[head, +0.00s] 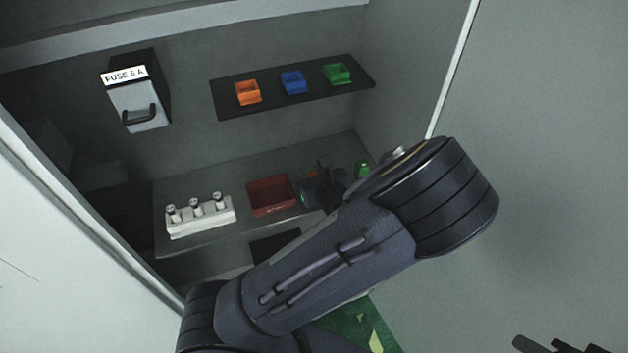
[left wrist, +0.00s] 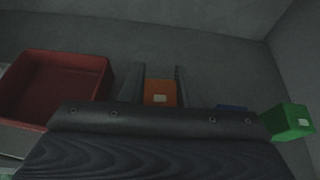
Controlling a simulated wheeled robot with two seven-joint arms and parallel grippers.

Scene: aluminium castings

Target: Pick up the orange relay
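The orange relay (left wrist: 160,93) is a small block with a pale mark on it. In the left wrist view it sits between the two fingers of my left gripper (left wrist: 160,88), which lie close against its sides. In the head view only a bit of orange shows behind the dark left gripper (head: 325,186), over the lower shelf. Whether the relay touches the shelf is hidden. A green relay (left wrist: 290,121) stands to the right, and a sliver of a blue one (left wrist: 231,107) shows between them. My right gripper is not clearly seen; only dark parts show at the lower right of the head view.
A red tray (head: 250,198) stands left of the gripper on the lower shelf (head: 205,246). A white block with several knobs (head: 201,222) is further left. Orange (head: 247,98), blue (head: 292,88) and green (head: 337,79) holders sit on the upper black shelf (head: 225,107). Cabinet walls enclose the sides.

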